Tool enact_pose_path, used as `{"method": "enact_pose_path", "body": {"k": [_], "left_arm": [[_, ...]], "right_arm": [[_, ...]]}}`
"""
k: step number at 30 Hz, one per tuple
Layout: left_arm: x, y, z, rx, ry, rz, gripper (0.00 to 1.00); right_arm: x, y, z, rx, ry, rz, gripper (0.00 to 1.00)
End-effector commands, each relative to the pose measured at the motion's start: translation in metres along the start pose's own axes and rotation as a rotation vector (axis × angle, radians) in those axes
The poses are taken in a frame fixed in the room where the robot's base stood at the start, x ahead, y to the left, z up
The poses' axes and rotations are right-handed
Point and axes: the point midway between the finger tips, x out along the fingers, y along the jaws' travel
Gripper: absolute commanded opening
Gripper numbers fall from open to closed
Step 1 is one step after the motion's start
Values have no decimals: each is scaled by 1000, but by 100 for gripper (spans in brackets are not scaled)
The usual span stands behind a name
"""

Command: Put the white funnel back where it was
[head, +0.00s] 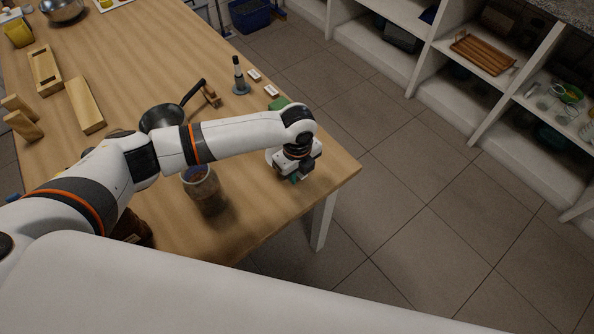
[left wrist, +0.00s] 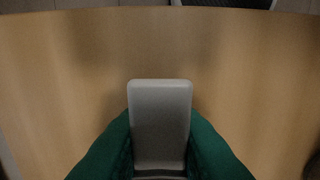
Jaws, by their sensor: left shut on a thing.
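My left gripper (head: 294,177) is over the right end of the wooden table (head: 245,225), pointing down. In the left wrist view its green fingers are shut on a pale grey, rounded rectangular thing (left wrist: 161,122). I cannot tell from its visible face whether this is the white funnel. No clear funnel shape shows elsewhere in the head view. My right gripper is not in view.
A jar (head: 205,190) with brown contents stands left of the gripper. A dark pan (head: 162,118), a dark-topped upright tool (head: 239,78) and small white cards (head: 271,90) lie beyond. White shelves (head: 470,95) stand across the tiled floor.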

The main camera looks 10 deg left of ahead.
Motion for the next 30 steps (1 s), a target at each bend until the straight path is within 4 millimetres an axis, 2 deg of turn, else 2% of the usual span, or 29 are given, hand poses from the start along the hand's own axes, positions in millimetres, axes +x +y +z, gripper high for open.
{"method": "enact_pose_path", "body": {"k": [4, 5, 8, 16, 20, 23, 30], "left_arm": [[4, 0, 0, -1, 0, -1, 0], [3, 0, 0, -1, 1, 0, 24], [3, 0, 0, -1, 0, -1, 40], [2, 0, 0, -1, 1, 0, 41], [-6, 0, -1, 0, 1, 1, 41], [-21, 1, -1, 1, 2, 4, 41], [-73, 1, -1, 1, 2, 4, 41]], "right_arm": [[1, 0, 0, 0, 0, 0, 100], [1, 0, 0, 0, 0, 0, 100], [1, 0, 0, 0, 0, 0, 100], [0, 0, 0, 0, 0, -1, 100], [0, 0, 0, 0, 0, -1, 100], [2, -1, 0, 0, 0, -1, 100], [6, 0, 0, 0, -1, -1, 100]]}}
